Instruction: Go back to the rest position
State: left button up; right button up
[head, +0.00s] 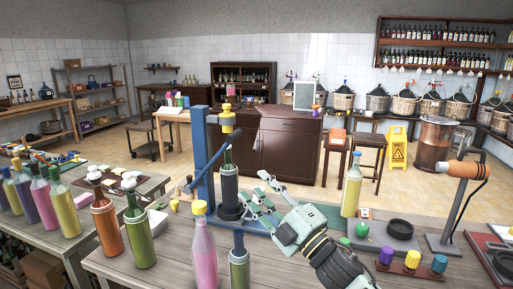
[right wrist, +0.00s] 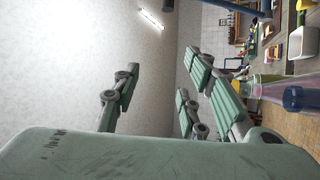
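My right gripper (head: 258,198) is above the front table, right of the blue corking stand (head: 203,160). Its pale green fingers are spread apart with nothing between them. The right wrist view shows the same open fingers (right wrist: 160,88) against a bare wall. A dark bottle (head: 229,178) stands upright in the blue stand, just left of the fingers; I cannot tell from this angle how wide the gap is. My left gripper is not in view.
A yellow-green bottle (head: 351,186) stands right of my right gripper. Pink (head: 202,250) and green (head: 239,262) bottles stand at the table's front edge. An orange heat tool on a stand (head: 467,172) is at the right. Open floor (head: 310,190) lies behind the table.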

jog(key=s+d+f+m+g+h, duration=0.1)
jog(key=s+d+f+m+h, duration=0.3)
jog(key=f, duration=0.5)
jog(key=s+d+f+m+g+h, duration=0.1)
jog(key=s+d+f+m+h, duration=0.25)
jog(key=f+m, duration=0.45)
jog(key=s+d+f+m+g+h, duration=0.1)
jog(key=s+d+f+m+h, duration=0.3)
jog(key=f, duration=0.5)
jog(key=s+d+f+m+g+h, duration=0.1)
jog(key=s+d+f+m+g, duration=0.2)
jog(key=s, duration=0.6)
jog(key=s+d+f+m+g+h, duration=0.1)
jog(key=s+d+f+g, duration=0.1)
jog(key=s+f+g, duration=0.45)
jog(key=s+d+f+m+h, duration=0.1)
jog(key=s+d+f+h, duration=0.15)
jog(key=s, duration=0.85)
notch_tip(320, 180, down, 29)
jog(key=s+g, duration=0.2)
jog(key=s, duration=0.1)
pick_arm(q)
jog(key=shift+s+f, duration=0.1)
pick_arm(e)
jog(key=s+d+f+g, duration=0.1)
jog(key=s+d+f, duration=0.2)
jog(key=s+f, duration=1.1)
jog(key=shift+s+y, duration=0.3)
jog(key=shift+s, duration=0.65)
jog(key=shift+d+f, duration=0.1)
